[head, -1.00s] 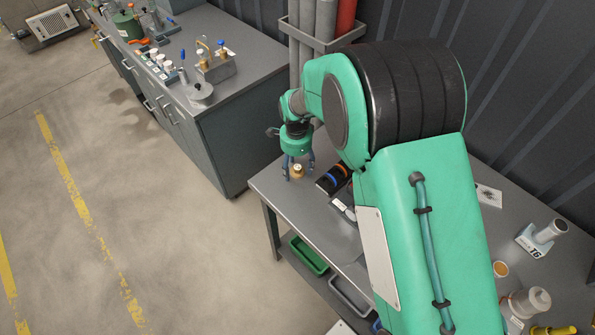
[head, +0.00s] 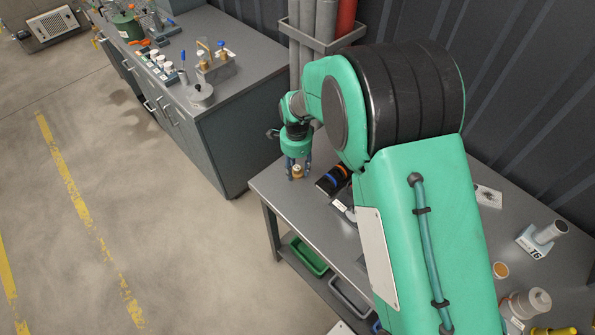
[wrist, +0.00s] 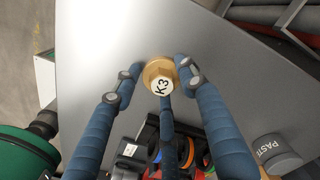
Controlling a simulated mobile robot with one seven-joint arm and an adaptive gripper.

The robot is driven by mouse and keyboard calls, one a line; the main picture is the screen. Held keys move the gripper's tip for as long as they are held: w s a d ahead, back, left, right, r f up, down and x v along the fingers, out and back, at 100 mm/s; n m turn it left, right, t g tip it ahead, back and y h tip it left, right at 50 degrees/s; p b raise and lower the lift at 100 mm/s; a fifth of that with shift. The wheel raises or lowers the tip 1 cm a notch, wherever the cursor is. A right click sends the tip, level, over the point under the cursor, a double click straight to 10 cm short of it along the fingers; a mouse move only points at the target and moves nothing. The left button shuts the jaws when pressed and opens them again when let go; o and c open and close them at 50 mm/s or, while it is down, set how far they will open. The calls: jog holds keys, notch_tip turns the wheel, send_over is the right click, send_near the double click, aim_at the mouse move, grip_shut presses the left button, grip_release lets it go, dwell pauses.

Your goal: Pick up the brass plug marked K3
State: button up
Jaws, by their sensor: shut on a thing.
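The brass plug marked K3 (wrist: 159,80) stands near the corner of the grey table, its white label facing up in the wrist view. It also shows in the head view (head: 297,171), between the fingers. My gripper (wrist: 158,84) has blue fingers around the plug, and it is shut on it. In the head view my gripper (head: 298,175) points straight down at the table's left end. I cannot tell any gap between the plug and the tabletop.
A black holder with blue and orange rings (head: 334,180) stands just right of the plug. A grey pot marked PASTE (wrist: 274,152) is nearby. The grey table (head: 300,212) is clear in front of the plug. A second bench (head: 240,90) stands behind to the left.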

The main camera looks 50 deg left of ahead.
aim_at(297, 169)
jog(key=shift+r, duration=0.15)
jog(key=shift+r, duration=0.5)
jog(key=shift+s+d+r+p, duration=0.1)
jog(key=shift+d+r+p, duration=0.05)
jog(key=shift+r, duration=0.45)
jog(key=shift+s+d+r+p, duration=0.1)
jog(key=shift+d+r+p, duration=0.05)
jog(key=shift+r, duration=0.45)
jog(key=s+d, duration=0.2)
jog(key=d, duration=0.2)
jog(key=s+d+r, duration=0.1)
jog(key=s+d, duration=0.2)
jog(key=d, duration=0.1)
jog(key=s+d+p, duration=0.1)
jog(key=s+d, duration=0.2)
jog(key=d, duration=0.2)
jog(key=shift+r, duration=0.15)
jog(key=shift+w, duration=0.15)
